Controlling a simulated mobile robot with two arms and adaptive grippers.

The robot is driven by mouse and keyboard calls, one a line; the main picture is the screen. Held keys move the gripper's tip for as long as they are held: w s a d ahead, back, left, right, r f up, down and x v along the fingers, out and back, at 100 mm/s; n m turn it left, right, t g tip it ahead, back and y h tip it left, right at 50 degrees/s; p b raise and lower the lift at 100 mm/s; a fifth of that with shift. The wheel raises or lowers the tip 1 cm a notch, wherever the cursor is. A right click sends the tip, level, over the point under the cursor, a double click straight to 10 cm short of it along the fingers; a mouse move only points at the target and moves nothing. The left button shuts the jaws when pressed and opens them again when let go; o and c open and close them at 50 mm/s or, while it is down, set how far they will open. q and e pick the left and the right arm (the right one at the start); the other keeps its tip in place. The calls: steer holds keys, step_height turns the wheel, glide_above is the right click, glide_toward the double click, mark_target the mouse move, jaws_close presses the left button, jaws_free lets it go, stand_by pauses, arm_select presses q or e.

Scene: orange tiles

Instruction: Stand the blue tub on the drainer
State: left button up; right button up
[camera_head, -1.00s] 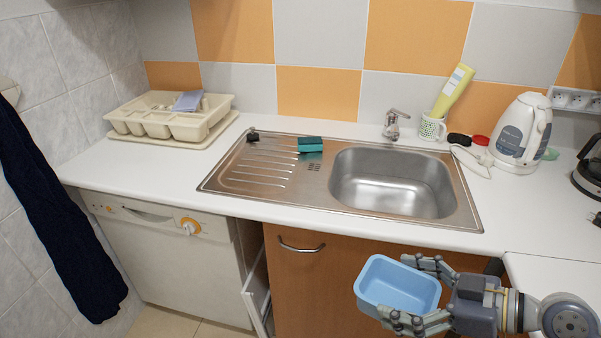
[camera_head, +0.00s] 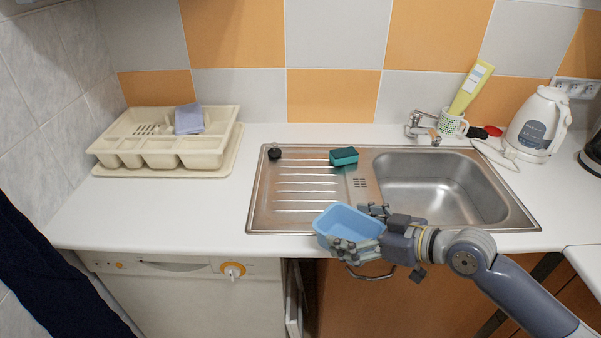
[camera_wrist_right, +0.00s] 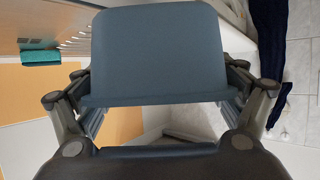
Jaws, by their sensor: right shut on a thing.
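The blue tub (camera_head: 345,222) is a small open rectangular container, held roughly upright. My right gripper (camera_head: 362,229) is shut on it, with fingers along its sides. The tub hangs at the front edge of the counter, near the drainer's front edge. In the right wrist view the tub (camera_wrist_right: 155,55) fills the middle between the fingers (camera_wrist_right: 155,100). The drainer (camera_head: 290,205) is the ribbed steel area left of the sink bowl. My left gripper is out of view.
A green sponge (camera_head: 343,156) and a black plug (camera_head: 274,152) lie at the drainer's back edge. The sink bowl (camera_head: 435,185) is right of it. A cutlery tray (camera_head: 165,160) stands left. A tap (camera_head: 420,127), cup (camera_head: 452,124) and kettle (camera_head: 537,125) stand behind and right.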

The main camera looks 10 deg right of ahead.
steer(key=shift+m+t+h, duration=0.5)
steer(key=shift+m+t, duration=0.1)
steer(key=w, duration=0.1)
steer(key=w+r+p, duration=0.1)
steer(key=w, duration=0.1)
steer(key=w+r, duration=0.1)
steer(key=shift+w+r, duration=0.25)
steer(key=shift+w, duration=0.1)
steer(key=w+a+p, duration=0.1)
steer(key=w, duration=0.3)
steer(key=w+a+f+p, duration=0.1)
steer(key=w+a, duration=0.1)
steer(key=w, duration=0.3)
steer(key=w+a+p, duration=0.1)
steer(key=w, duration=0.4)
steer(key=shift+w+a+f, duration=0.15)
steer(key=shift+a+f, duration=0.15)
steer(key=shift+a, duration=0.05)
steer(key=shift+w+a+f, duration=0.1)
steer(key=shift+w, duration=0.1)
steer(key=shift+f, duration=0.25)
step_height(320, 180, down, 2)
steer(key=shift+f+p, duration=0.1)
steer(key=shift+p, duration=0.3)
steer(key=shift+f, duration=0.4)
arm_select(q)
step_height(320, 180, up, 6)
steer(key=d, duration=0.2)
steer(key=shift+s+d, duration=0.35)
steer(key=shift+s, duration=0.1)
